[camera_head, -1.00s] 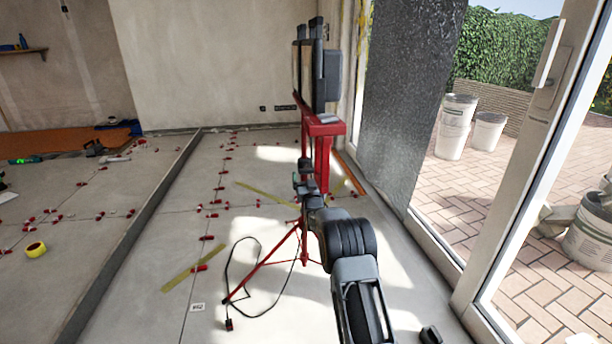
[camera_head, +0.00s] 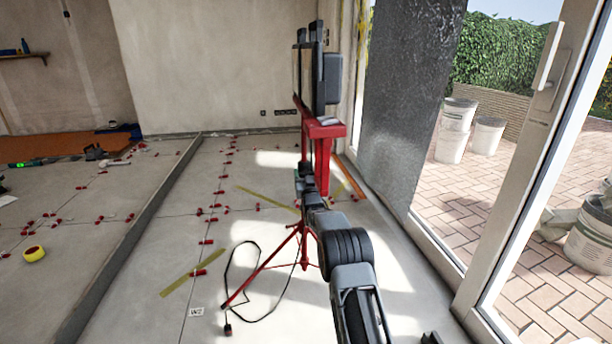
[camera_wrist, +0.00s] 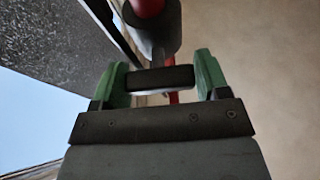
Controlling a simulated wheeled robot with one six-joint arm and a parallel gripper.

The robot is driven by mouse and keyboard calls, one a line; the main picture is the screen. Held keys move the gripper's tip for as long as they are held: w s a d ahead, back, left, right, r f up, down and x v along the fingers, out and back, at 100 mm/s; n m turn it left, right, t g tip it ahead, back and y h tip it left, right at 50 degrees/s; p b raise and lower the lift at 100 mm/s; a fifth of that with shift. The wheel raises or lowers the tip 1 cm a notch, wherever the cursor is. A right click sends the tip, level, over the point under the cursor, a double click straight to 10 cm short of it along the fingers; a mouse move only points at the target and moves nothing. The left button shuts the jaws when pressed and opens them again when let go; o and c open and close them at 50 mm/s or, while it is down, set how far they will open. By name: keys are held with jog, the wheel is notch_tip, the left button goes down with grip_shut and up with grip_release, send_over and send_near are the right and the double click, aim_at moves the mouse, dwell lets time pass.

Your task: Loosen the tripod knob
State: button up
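The red tripod (camera_head: 302,245) stands on the tiled floor with its legs spread, carrying a tall red and dark lamp. In the wrist view its red pole (camera_wrist: 148,6) enters a dark collar (camera_wrist: 155,35). A dark block (camera_wrist: 160,78), which looks like the knob, lies between the green fingers of my gripper (camera_wrist: 163,78). The fingers stand apart, one at each end of it, and the block nearly fills the gap. Whether they press on it I cannot tell. In the head view my gripper (camera_head: 299,178) is at the tripod's pole, small and partly hidden by my arm.
A dark textured panel (camera_head: 405,110) and the glass door frame (camera_head: 535,150) stand close on the right. A black cable (camera_head: 232,290) loops on the floor by the tripod's legs. Red levelling clips (camera_head: 206,242) dot the tile joints.

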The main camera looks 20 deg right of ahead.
jog(key=c, duration=0.5)
jog(key=shift+n, duration=0.4)
jog(key=n+y, duration=0.2)
jog(key=n, duration=0.2)
jog(key=shift+y, duration=0.3)
jog(key=n+y, duration=0.1)
jog(key=n, duration=0.2)
jog(key=n+y, duration=0.2)
jog(key=n, duration=0.1)
jog(key=shift+n+g, duration=0.3)
jog(key=n+g, duration=0.1)
jog(key=n, duration=0.2)
jog(key=n+y, duration=0.1)
jog(key=n, duration=0.2)
jog(key=shift+a+g+y+p, duration=0.1)
jog(key=shift+g+y+p, duration=0.2)
jog(key=shift+g, duration=0.1)
jog(key=shift+n+g+p, duration=0.7)
jog(key=shift+n+g, duration=0.2)
jog(key=shift+n, duration=1.3)
jog(key=shift+f+n, duration=0.1)
jog(key=shift+n, duration=0.2)
